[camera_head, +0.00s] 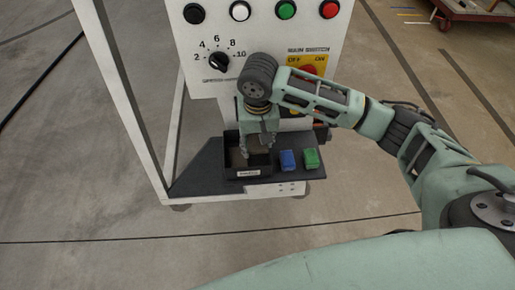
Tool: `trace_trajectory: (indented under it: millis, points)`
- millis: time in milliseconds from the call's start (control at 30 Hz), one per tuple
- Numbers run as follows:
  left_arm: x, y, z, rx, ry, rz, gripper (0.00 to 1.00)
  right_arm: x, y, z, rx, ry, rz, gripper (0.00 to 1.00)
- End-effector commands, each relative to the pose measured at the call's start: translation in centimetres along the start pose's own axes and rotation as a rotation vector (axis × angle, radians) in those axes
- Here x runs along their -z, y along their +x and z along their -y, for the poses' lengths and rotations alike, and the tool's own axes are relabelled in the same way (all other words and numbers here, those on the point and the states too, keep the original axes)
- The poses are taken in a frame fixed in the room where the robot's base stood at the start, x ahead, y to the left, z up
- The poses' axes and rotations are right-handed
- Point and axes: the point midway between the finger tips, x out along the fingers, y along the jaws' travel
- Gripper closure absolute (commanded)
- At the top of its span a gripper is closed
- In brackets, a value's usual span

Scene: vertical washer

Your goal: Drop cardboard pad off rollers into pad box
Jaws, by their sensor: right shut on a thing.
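My right gripper (257,148) points down over the pad box (248,173), a small black open box with a white label on its front. Its fingertips are at the box opening. It is shut on a small brown piece that looks like the cardboard pad; the fingers hide most of it, so its outline is unclear. Some brown also shows inside the box at its left. The rollers cannot be made out. My left gripper is not in view.
The box sits on a dark shelf (291,173) on the white machine. A blue block (288,160) and a green block (311,159) stand to its right. Above is the control panel (260,30) with a dial and buttons. The floor in front is clear.

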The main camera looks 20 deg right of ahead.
Motion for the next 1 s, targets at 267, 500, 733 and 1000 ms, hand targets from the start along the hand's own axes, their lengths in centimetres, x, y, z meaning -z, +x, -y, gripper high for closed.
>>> trace_trajectory:
  millis: [267,500,733,1000]
  points:
    - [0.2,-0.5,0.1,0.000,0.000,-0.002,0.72,-0.3,3.0,-0.1,-0.002,0.002,0.000,0.69]
    - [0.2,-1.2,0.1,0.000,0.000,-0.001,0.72,-0.2,5.4,0.0,0.000,0.001,-0.004,0.69]
    - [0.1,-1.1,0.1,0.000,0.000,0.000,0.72,-0.2,5.6,0.0,0.001,0.000,-0.004,0.69]
    - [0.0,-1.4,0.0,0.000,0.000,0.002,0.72,-0.3,6.3,0.0,0.000,0.001,-0.003,0.69]
